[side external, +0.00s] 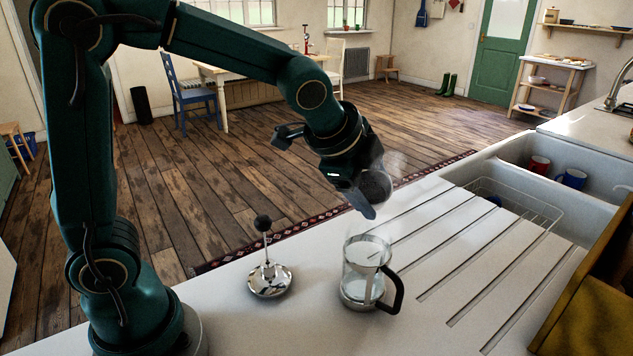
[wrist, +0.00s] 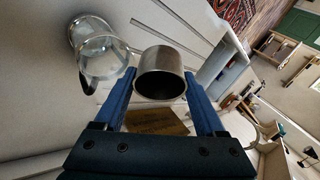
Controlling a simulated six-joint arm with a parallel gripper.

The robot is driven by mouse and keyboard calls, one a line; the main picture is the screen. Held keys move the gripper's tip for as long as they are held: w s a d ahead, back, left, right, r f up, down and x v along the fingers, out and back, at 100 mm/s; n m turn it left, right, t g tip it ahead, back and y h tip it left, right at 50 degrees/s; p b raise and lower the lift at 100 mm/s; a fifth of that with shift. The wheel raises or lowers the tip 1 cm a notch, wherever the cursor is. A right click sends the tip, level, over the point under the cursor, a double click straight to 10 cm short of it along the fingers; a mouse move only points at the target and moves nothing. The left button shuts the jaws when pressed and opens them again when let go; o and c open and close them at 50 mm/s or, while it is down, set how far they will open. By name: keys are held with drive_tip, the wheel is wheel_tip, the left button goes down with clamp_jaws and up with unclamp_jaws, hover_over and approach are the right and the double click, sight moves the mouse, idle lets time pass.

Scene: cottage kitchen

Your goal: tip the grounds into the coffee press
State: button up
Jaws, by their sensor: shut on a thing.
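The coffee press (side external: 362,273) is a clear glass beaker with a black handle, upright on the white counter. It also shows in the wrist view (wrist: 98,55), left of the cup. I cannot make out any grounds in it. My gripper (side external: 366,198) is above the press and shut on a small round metal cup (side external: 376,186). In the wrist view the cup (wrist: 161,64) sits between my blue fingers (wrist: 159,78), its dark mouth showing. Its contents are too dark to see. The press lid with plunger (side external: 269,278) stands on the counter to the left.
Drainboard grooves (side external: 470,240) run right of the press. Beyond is a sink with a wire rack (side external: 515,205), a red mug (side external: 539,165) and a blue mug (side external: 572,178). A wooden board (side external: 592,310) stands at the right edge.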

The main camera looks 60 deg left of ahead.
sight(374, 199)
drive_tip(key=shift+s+d+r+m+t+y, duration=0.3)
drive_tip(key=shift+d+t+y, duration=0.15)
drive_tip(key=shift+t+y, duration=0.2)
drive_tip(key=shift+s+d+r+m+t+y, duration=0.1)
drive_tip(key=shift+s+m+t+y, duration=0.1)
drive_tip(key=shift+t+y, duration=0.4)
drive_tip(key=shift+s+d+r+m+t+y, duration=0.1)
drive_tip(key=shift+m+t+y, duration=0.1)
drive_tip(key=shift+t+y, duration=0.35)
drive_tip(key=shift+d+f+t, duration=0.1)
drive_tip(key=shift+f+t, duration=0.45)
drive_tip(key=shift+t, duration=0.15)
drive_tip(key=shift+s+d+r+m+t+y, duration=0.1)
drive_tip(key=shift+s+d+m+t+y, duration=0.1)
drive_tip(key=shift+m+t+y, duration=0.35)
drive_tip(key=shift+s+d+m+t+y, duration=0.15)
drive_tip(key=shift+d+m+t+y, duration=0.1)
drive_tip(key=shift+t+y, duration=0.45)
drive_tip(key=shift+s+d+m+t+y, duration=0.15)
drive_tip(key=shift+s+m+t+y, duration=0.15)
drive_tip(key=shift+t, duration=0.5)
drive_tip(key=shift+s+d+m+t+y, duration=0.15)
drive_tip(key=shift+m+t, duration=0.25)
drive_tip(key=shift+t, duration=0.35)
idle(1.6)
drive_tip(key=shift+r, duration=0.25)
idle(0.4)
